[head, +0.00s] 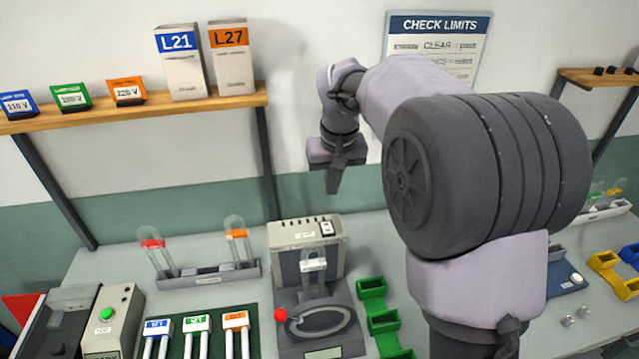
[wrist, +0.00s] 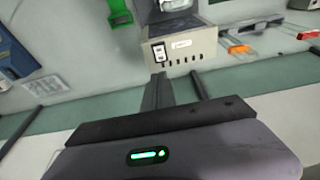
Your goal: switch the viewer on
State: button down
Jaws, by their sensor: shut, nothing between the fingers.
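A beige box with a grey front (head: 305,249), which looks like the viewer, stands on the bench behind a device with a ring-shaped top. A small black-and-white rocker switch (head: 327,228) sits on the right of its top, beside a row of dark slots. In the wrist view the box (wrist: 195,44) is upside down, with the switch (wrist: 160,53) near its edge. Whether it is lit cannot be told. My gripper (head: 333,188) is shut and empty, pointing down above and behind the box, apart from it. Its fingers (wrist: 159,82) lie just short of the switch in the wrist view.
A clear tube with a white band (head: 314,265) stands upright in front of the box. A rack (head: 205,278) with tubes is to the left, green bins (head: 372,287) to the right. A wooden shelf (head: 140,108) with boxes and signs is at upper left.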

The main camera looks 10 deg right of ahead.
aim_at(328, 231)
jog(key=b+x, duration=0.1)
jog(key=x, duration=0.3)
jog(key=b+x, duration=0.1)
jog(key=x, duration=0.3)
jog(key=s+b+x, duration=0.1)
jog(key=x, duration=0.3)
jog(key=shift+a+f, duration=0.1)
jog(key=shift+f, duration=0.35)
jog(key=shift+s+f, duration=0.15)
jog(key=shift+f, duration=0.4)
jog(key=shift+s+f+b, duration=0.15)
jog(key=shift+f+b, duration=0.45)
jog(key=shift+b, duration=0.2)
jog(key=shift+r, duration=0.25)
jog(key=shift+r+p, duration=0.1)
jog(key=shift+p, duration=0.25)
jog(key=shift+w+r+p, duration=0.25)
jog(key=shift+w+p, duration=0.4)
jog(key=shift+w, duration=0.1)
